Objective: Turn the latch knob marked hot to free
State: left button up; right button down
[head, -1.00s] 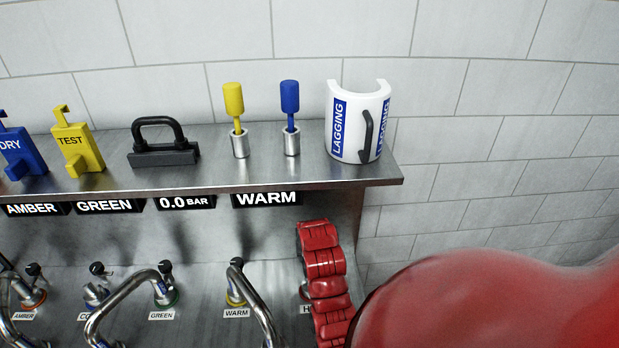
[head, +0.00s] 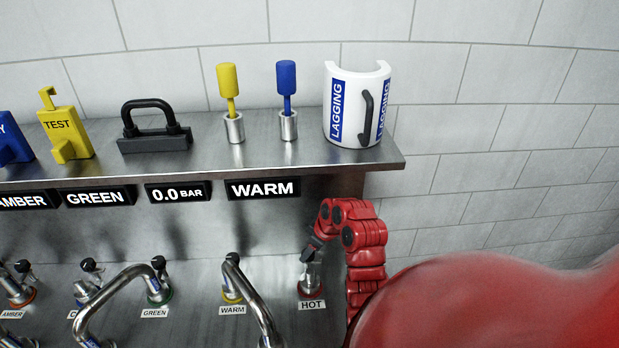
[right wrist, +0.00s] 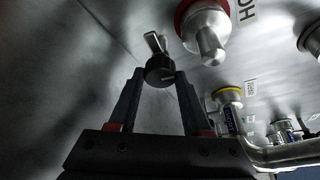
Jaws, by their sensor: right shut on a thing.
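The hot latch knob (right wrist: 160,71) is black, with a bright metal piece beyond it. In the right wrist view it sits between the fingertips of my right gripper (right wrist: 158,78), which is shut on it. In the head view my right gripper (head: 313,247) is at the top of the hot fitting (head: 311,281), and its red arm comes in from the right. The gripper mostly hides the knob there. The HOT label (head: 311,304) is below the fitting. The fitting's red-ringed metal stub (right wrist: 208,35) shows beside the knob in the right wrist view. My left gripper is not in view.
The steel shelf (head: 290,165) overhangs just above my right gripper. On it stand the white lagging cover (head: 350,108), a blue plug (head: 287,82), a yellow plug (head: 228,82) and a black handle (head: 155,140). The warm fitting with its curved pipe (head: 252,298) is to the left.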

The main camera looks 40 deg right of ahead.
jog(key=shift+f+n+y, duration=0.1)
jog(key=shift+n+y, duration=0.2)
jog(key=shift+n, duration=0.7)
jog(key=shift+c, duration=1.7)
grip_release()
jog(key=shift+d+r, duration=0.1)
jog(key=shift+r, duration=0.2)
jog(key=p+v, duration=0.4)
jog(key=v, duration=0.7)
jog(key=shift+r, duration=0.25)
